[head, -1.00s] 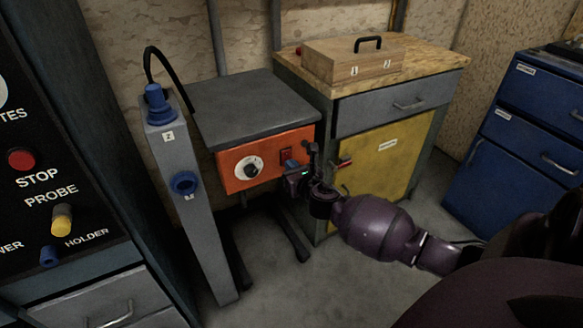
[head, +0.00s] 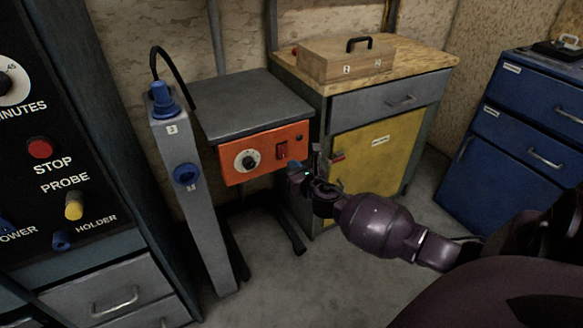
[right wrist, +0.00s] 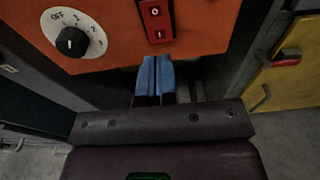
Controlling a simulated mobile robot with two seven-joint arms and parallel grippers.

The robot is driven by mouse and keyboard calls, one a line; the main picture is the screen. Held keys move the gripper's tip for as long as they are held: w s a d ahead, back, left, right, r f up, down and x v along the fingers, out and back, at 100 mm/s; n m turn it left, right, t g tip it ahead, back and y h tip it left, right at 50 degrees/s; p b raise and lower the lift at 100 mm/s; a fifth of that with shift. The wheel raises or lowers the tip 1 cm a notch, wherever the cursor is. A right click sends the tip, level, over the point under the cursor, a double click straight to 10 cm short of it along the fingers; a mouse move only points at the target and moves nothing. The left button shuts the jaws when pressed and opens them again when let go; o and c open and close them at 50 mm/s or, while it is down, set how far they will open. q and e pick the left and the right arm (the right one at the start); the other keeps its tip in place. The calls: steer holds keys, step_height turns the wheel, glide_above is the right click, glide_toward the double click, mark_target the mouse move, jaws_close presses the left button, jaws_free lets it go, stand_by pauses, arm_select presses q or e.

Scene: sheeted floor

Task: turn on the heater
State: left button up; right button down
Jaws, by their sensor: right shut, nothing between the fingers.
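The heater's orange panel (head: 265,152) sits under a grey top and carries a dial (head: 247,161) and a red rocker switch (head: 282,150). In the right wrist view the black dial knob (right wrist: 71,41) has a white ring marked OFF and numbers. The red switch (right wrist: 156,20) there is marked 0 and 1. My right gripper (head: 293,166) is just below and right of the switch in the head view. Its blue fingertips (right wrist: 156,62) are together and empty, below the switch in the wrist view. Contact with the panel cannot be told. My left gripper is out of view.
A grey post (head: 192,205) with blue fittings stands left of the heater. A yellow-doored cabinet (head: 372,158) with a wooden box (head: 345,62) on it stands to the right. A black control panel (head: 50,115) is at far left. Blue drawers (head: 520,130) stand at far right.

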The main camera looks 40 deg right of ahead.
mark_target(284, 157)
arm_select(q)
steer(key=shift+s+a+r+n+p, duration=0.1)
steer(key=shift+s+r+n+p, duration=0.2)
steer(key=shift+p, duration=0.65)
arm_select(e)
steer(key=v, duration=0.9)
steer(key=shift+s, duration=0.3)
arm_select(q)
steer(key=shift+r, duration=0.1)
